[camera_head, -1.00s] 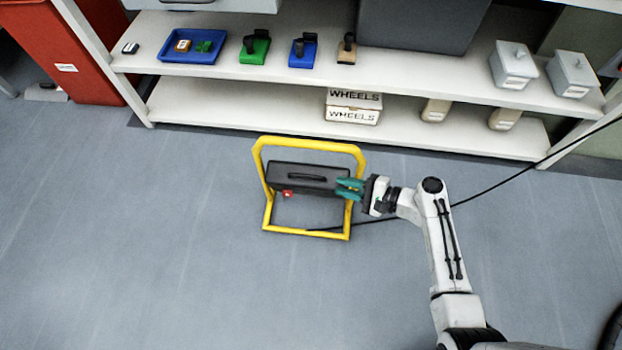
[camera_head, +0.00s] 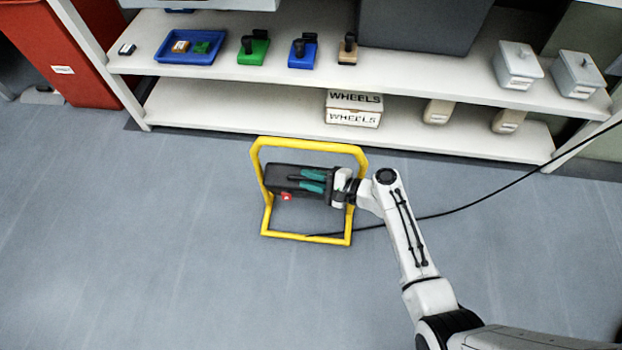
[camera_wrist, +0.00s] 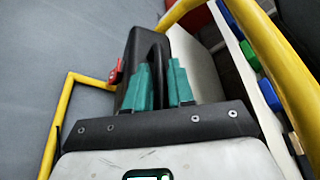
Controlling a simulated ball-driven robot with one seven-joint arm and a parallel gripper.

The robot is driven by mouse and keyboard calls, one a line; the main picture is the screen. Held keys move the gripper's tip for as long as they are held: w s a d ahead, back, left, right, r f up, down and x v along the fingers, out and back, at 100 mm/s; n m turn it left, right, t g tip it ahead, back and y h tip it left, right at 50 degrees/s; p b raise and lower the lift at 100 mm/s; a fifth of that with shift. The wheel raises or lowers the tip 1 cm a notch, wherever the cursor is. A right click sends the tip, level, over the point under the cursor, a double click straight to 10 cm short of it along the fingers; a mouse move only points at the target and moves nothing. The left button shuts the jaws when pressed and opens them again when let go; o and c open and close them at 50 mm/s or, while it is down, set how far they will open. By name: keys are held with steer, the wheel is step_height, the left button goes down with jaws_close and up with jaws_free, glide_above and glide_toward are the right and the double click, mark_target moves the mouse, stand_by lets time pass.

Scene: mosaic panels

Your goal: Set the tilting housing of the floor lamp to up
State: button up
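The floor lamp has a yellow tubular frame (camera_head: 258,160) standing on the floor. Its dark box-shaped housing (camera_head: 275,172) sits between the frame's sides, with a small red part (camera_head: 286,196) at its lower edge. My gripper (camera_head: 301,180) has two teal fingers and reaches over the housing from the right. In the wrist view my gripper (camera_wrist: 160,62) shows a gap between the fingers, and the housing's black handle (camera_wrist: 158,40) runs toward this gap. Contact with the handle cannot be made out. My gripper hides the right part of the housing.
A white shelf (camera_head: 230,98) stands just behind the lamp, with WHEELS boxes (camera_head: 353,109) on its lower board and a blue tray (camera_head: 165,55) above. A black cable (camera_head: 470,209) crosses the floor on the right. The floor left of and before the lamp is clear.

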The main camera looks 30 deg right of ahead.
jaws_close()
steer(key=shift+s+f, duration=0.1)
stand_by(0.4)
